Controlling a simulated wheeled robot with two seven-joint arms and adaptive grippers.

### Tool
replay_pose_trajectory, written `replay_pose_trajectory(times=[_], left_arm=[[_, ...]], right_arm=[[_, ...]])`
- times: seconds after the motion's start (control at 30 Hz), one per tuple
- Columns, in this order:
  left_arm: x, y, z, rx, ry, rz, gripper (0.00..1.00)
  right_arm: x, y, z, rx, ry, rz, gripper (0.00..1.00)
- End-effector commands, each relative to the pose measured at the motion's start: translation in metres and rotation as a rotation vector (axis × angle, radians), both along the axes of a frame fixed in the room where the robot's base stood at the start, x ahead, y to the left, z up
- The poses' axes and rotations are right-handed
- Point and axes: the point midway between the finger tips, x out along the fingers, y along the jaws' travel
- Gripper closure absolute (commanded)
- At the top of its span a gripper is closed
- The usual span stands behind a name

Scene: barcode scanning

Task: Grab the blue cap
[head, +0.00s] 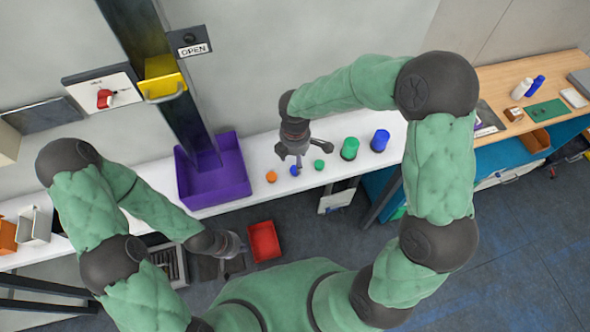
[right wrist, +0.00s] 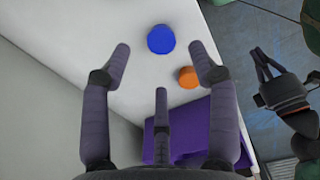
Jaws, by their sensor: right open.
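The blue cap (head: 294,170) stands on the white table, between an orange cap and a small green cap. In the right wrist view the blue cap (right wrist: 160,39) lies just beyond my fingertips, about midway between the two side fingers. My right gripper (head: 297,158) is above the table by the blue cap, with fingers spread and nothing between them. In the right wrist view the right gripper (right wrist: 162,57) shows its third finger below centre. My left gripper (head: 232,247) hangs low, in front of the table, near a red bin; its finger opening is too small to judge.
The orange cap (head: 271,177) and small green cap (head: 319,164) flank the blue cap. A larger green container (head: 349,148) and blue container (head: 380,140) stand further right. A purple bin (head: 240,187) is left of the caps. The red bin (head: 264,241) sits lower down.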

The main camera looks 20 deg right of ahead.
Motion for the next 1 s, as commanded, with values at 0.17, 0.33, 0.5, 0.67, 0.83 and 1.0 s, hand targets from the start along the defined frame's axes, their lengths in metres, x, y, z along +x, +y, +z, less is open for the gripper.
replay_pose_trajectory(times=[0.17, 0.33, 0.5, 0.67, 0.83, 1.0], left_arm=[[0.0, 0.0, -0.001, 0.0, -0.001, 0.0, 1.0], [0.0, 0.0, -0.004, 0.0, -0.001, 0.0, 1.0], [0.0, 0.0, -0.008, 0.0, -0.001, 0.0, 1.0], [0.0, 0.0, -0.008, 0.0, -0.001, 0.0, 1.0], [0.0, 0.0, -0.008, 0.0, -0.001, 0.0, 1.0], [0.0, 0.0, -0.008, 0.0, -0.001, 0.0, 1.0]], right_arm=[[0.0, 0.001, -0.008, 0.001, -0.001, 0.0, 0.4], [-0.002, 0.003, -0.027, 0.0, 0.002, 0.0, 0.4], [-0.003, 0.004, -0.05, 0.0, 0.001, 0.0, 0.4], [-0.002, 0.005, -0.056, 0.001, -0.002, 0.0, 0.4], [-0.002, 0.005, -0.055, 0.001, -0.002, -0.001, 0.51], [-0.002, 0.005, -0.055, 0.001, -0.002, -0.001, 0.8]])
